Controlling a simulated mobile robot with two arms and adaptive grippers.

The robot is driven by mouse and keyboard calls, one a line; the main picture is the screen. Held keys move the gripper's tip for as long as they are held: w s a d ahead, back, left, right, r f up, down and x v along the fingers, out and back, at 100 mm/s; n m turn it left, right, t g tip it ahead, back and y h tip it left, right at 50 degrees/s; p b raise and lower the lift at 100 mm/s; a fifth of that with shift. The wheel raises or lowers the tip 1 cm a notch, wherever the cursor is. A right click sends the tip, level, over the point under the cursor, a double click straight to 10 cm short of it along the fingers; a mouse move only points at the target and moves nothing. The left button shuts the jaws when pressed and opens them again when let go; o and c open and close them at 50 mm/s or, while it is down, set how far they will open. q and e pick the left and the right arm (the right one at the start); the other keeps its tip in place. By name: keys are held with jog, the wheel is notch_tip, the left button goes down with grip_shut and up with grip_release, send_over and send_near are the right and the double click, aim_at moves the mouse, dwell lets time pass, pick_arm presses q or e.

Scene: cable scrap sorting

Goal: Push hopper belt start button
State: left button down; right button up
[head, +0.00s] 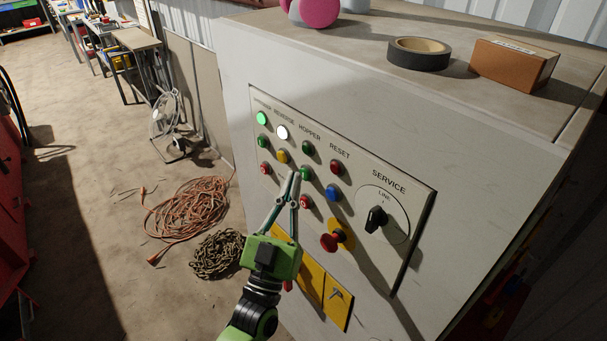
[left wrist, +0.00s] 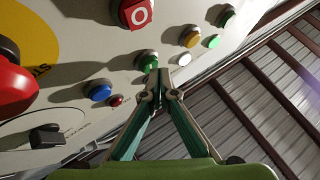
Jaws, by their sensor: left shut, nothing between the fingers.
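The control panel (head: 410,190) is on the side of a pale cabinet. Its hopper column has a green lamp (head: 308,147) at the top, a green button (head: 306,173) below it and a red button (head: 305,202) at the bottom. My left gripper (head: 294,174) is shut and empty, with its tips in front of the panel just left of the green hopper button. In the left wrist view the tips (left wrist: 160,74) are close beside the green button (left wrist: 147,59). I cannot tell whether they touch it. My right gripper is not in view.
Near the tips are a yellow button (head: 282,156), a blue button (head: 333,193) and a red emergency stop (head: 332,241). A service knob (head: 377,218) is on the right. Black tape (head: 419,58) and a brown box (head: 514,66) stand on top. Orange cable (head: 190,208) and a chain (head: 217,254) lie on the floor.

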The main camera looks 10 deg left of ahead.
pick_arm(q)
jog(key=shift+w+d, duration=0.3)
jog(key=shift+w, duration=0.05)
dwell(0.8)
dwell(0.4)
jog(key=shift+s+a, duration=0.55)
jog(key=shift+s, duration=0.15)
jog(key=s+a+p, duration=0.1)
jog(key=s, duration=0.1)
jog(key=s+a, duration=0.2)
jog(key=shift+p, duration=0.35)
dwell(0.5)
